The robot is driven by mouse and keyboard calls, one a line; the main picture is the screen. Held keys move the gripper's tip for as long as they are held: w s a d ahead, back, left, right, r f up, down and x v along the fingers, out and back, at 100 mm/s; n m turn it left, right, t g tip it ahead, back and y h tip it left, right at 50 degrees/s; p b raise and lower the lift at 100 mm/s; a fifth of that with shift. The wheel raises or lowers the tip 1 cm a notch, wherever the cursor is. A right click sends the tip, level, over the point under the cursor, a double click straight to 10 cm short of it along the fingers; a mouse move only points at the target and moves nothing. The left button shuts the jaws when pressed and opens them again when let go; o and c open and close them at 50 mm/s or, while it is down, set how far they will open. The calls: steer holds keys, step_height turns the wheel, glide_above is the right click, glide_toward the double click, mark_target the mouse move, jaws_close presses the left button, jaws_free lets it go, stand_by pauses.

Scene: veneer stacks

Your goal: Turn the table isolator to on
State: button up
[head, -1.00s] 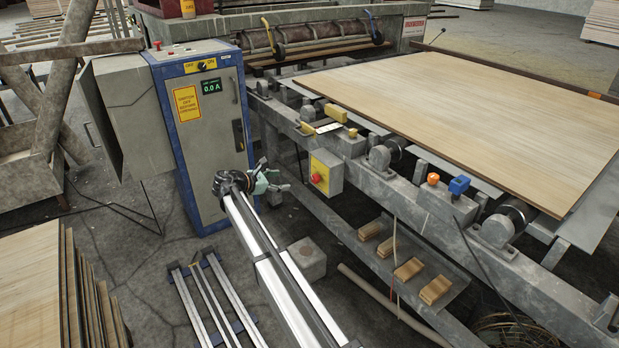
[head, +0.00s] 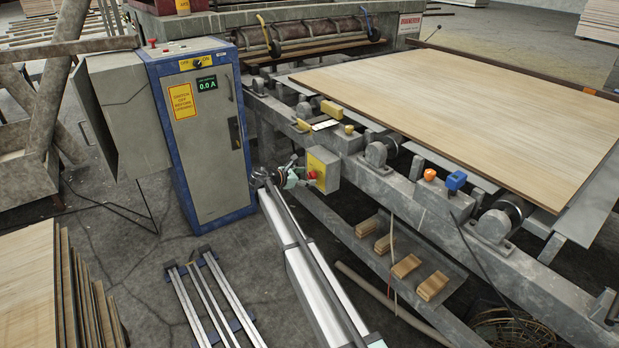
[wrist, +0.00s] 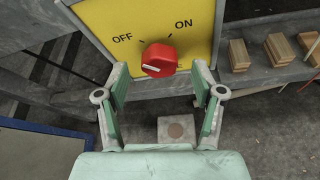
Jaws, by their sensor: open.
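The table isolator is a grey box with a yellow plate (head: 318,167) and a red knob, fixed to the side of the table frame. In the wrist view the red knob (wrist: 158,59) sits below the printed words OFF and ON on the yellow plate (wrist: 105,18). A white mark shows on the knob's lower left face; I cannot tell for sure which setting it marks. My gripper (wrist: 160,70) is open, its pale green fingers either side of the knob and apart from it. In the head view my gripper (head: 297,174) is just left of the box.
A blue and grey cabinet (head: 212,150) with its own OFF/ON switch (head: 197,63) stands to the left. A large veneer sheet (head: 470,110) lies on the table. Wooden blocks (head: 405,265) rest on a low shelf. Metal rails (head: 205,300) lie on the floor.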

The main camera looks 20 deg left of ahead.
steer(key=shift+x, duration=1.25)
steer(key=shift+c, duration=0.4)
steer(key=c, duration=1.1)
steer(key=shift+o, duration=0.2)
steer(key=shift+s, duration=0.1)
steer(key=m+y+b, duration=0.1)
steer(key=b, duration=0.1)
steer(key=m+t+b, duration=0.1)
steer(key=m, duration=0.1)
steer(key=shift+d+f+y+b, duration=0.1)
steer(key=shift+f+y+b, duration=0.15)
steer(key=shift+y+b, duration=0.15)
steer(key=m+t+b, duration=0.2)
steer(key=m+b, duration=0.1)
steer(key=b, duration=0.4)
steer(key=m+t+b, duration=0.1)
steer(key=m+b, duration=0.3)
steer(key=b, duration=0.3)
steer(key=m+t+y+b, duration=0.1)
steer(key=m+t+b, duration=0.1)
steer(key=m+b, duration=0.2)
steer(key=shift+f+t+b, duration=0.15)
steer(key=shift+t+b, duration=0.15)
steer(key=shift+b, duration=1.4)
